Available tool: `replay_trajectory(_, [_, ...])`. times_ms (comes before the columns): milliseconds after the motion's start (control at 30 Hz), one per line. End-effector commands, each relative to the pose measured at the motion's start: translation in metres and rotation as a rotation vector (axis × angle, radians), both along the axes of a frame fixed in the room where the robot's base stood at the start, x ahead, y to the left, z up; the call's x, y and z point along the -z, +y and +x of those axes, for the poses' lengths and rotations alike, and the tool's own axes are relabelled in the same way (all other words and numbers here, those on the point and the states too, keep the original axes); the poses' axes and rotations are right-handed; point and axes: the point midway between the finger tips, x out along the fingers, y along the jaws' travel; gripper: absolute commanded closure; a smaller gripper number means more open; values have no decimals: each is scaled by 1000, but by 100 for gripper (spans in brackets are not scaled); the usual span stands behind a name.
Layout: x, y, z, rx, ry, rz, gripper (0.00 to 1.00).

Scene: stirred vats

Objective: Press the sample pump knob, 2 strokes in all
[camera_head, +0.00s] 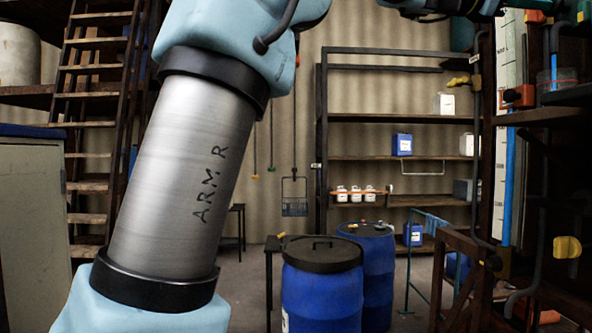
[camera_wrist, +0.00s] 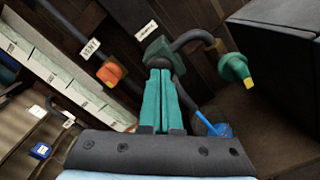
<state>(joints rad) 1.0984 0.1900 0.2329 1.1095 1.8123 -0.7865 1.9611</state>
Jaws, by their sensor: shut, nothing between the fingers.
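In the wrist view my gripper (camera_wrist: 165,72) has its teal fingers pressed together, with nothing between them. The fingertips overlap a dark green block (camera_wrist: 157,48) with a dark round part, under a small white label (camera_wrist: 146,29) too blurred to read surely. This looks like the sample pump; its knob is largely hidden behind the fingertips, and I cannot tell whether they touch it. A dark curved pipe (camera_wrist: 190,38) runs right from it to a green fitting (camera_wrist: 235,67) with a yellow tip. In the head view I cannot make out the pump knob or fingertips clearly.
Left of the fingers are an orange knob (camera_wrist: 110,73) by a VENT label (camera_wrist: 90,48) and a white graduated scale (camera_wrist: 60,75). A dark box (camera_wrist: 285,40) stands right. In the head view are blue drums (camera_head: 322,290), a shelf rack (camera_head: 385,157) and a yellow handle (camera_head: 567,247).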

Motion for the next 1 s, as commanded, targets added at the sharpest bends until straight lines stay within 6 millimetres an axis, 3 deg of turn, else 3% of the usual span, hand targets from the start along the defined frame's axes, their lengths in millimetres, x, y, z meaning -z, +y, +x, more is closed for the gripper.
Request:
replay_trajectory(267, [0, -11, -2, 1, 1, 0, 100])
replay_trajectory(533, [0, -10, -1, 1, 1, 0, 100])
replay_trajectory(1000, [1, 14, 0, 1, 0, -1, 100])
